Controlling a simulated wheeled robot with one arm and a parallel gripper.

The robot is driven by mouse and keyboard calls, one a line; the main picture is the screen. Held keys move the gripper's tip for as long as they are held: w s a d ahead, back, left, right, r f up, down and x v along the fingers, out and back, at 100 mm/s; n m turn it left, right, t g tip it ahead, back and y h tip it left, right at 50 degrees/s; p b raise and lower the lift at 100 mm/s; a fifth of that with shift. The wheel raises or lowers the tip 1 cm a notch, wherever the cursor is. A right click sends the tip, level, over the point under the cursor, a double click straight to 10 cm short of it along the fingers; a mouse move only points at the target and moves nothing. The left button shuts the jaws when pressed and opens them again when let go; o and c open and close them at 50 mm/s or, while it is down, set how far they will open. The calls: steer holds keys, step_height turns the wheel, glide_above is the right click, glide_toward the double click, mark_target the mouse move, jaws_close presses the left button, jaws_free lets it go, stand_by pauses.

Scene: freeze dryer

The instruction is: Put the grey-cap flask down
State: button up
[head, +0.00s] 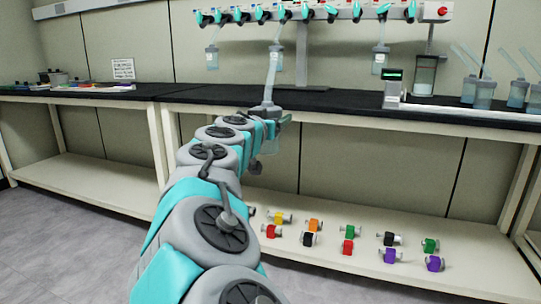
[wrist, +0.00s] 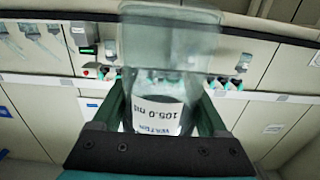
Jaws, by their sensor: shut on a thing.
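My gripper (head: 270,118) is at the front edge of the bench in the head view, with the arm stretched forward. It is shut on the grey-cap flask, whose grey cap (head: 266,108) and slanted clear tube (head: 273,70) stand above the fingers. Part of the clear body shows below the gripper, seemingly in front of the bench edge. In the wrist view the flask (wrist: 165,105) is between the two fingers (wrist: 160,130), with an upside-down white label reading 105.0 ml and water. The fingers hide its cap end there.
The black bench top (head: 330,100) has clear room near the gripper. A scale with a green display (head: 393,88) and several flasks (head: 485,92) stand to the right. A manifold (head: 300,14) with hanging flasks (head: 379,60) is above. Coloured valves (head: 314,225) lie on the lower shelf.

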steer(key=w+d+f+n+y, duration=0.1)
steer(key=w+d+f+y, duration=0.15)
steer(key=d+f, duration=0.45)
steer(key=w+d+f+n+t+y, duration=0.1)
steer(key=w+d+f+n+y, duration=0.15)
steer(key=f, duration=0.75)
steer(key=w+d+f+n+y, duration=0.1)
steer(key=w+d+f, duration=0.3)
steer(key=f, duration=0.5)
steer(key=shift+m, duration=0.25)
steer(key=r+p, duration=0.1)
steer(key=r, duration=0.1)
steer(key=r+p, duration=0.2)
steer(key=d+r+p, duration=0.1)
steer(key=p, duration=0.1)
steer(key=shift+s+r, duration=0.3)
steer(key=shift+r, duration=0.1)
steer(key=shift+a, duration=0.1)
